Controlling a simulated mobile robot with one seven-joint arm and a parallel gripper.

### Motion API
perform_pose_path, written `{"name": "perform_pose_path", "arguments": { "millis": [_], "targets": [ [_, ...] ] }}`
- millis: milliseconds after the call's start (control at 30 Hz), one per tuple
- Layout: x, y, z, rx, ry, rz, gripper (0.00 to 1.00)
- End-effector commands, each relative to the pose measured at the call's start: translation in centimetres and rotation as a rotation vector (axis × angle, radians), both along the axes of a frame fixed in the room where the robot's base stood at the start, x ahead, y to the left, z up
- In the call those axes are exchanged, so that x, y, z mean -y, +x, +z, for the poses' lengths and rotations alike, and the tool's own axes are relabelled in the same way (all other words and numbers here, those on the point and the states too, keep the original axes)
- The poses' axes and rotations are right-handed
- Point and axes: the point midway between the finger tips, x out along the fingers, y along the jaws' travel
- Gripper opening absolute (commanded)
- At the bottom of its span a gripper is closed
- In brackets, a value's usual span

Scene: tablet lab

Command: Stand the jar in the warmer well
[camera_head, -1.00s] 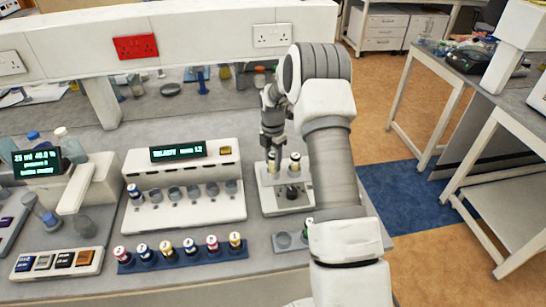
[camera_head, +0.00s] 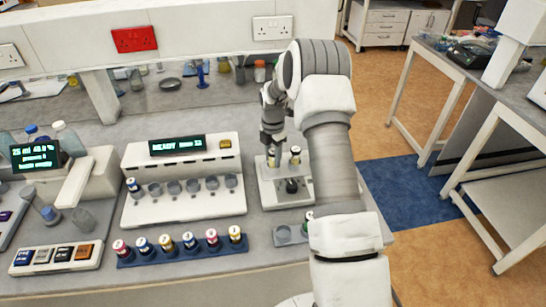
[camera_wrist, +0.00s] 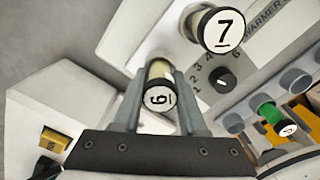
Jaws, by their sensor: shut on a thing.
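My gripper (camera_wrist: 160,105) is shut on a jar (camera_wrist: 159,98) with a white cap marked with an underlined 6 or 9. The jar stands between the two grey fingers at the left side of the white warmer (camera_head: 284,200). I cannot tell whether its base rests in a well, as the fingers and cap hide it. A second jar (camera_wrist: 221,30), capped 7, stands upright at the warmer just to the right of the held one. It also shows in the head view (camera_head: 295,155). The warmer's black dial (camera_wrist: 222,80) is in front of it.
A green jar (camera_wrist: 270,113) sits in a small grey holder (camera_head: 283,235) in front of the warmer. A white station with several wells (camera_head: 184,205) and a blue rack of capped vials (camera_head: 182,255) stand to the left. My arm covers the bench's right end.

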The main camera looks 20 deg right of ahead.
Motion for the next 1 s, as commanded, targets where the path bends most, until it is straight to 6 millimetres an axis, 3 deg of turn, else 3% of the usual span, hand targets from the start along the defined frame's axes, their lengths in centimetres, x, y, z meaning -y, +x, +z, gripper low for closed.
{"name": "perform_pose_path", "arguments": {
  "millis": [800, 833, 1000],
  "targets": [
    [0.0, -0.2, -1.7, -0.006, 0.001, 0.000, 0.00],
    [0.0, -0.2, -1.7, -0.006, 0.001, 0.000, 0.46],
    [0.1, -0.3, -1.7, -0.008, 0.000, 0.000, 0.76]
  ]
}}
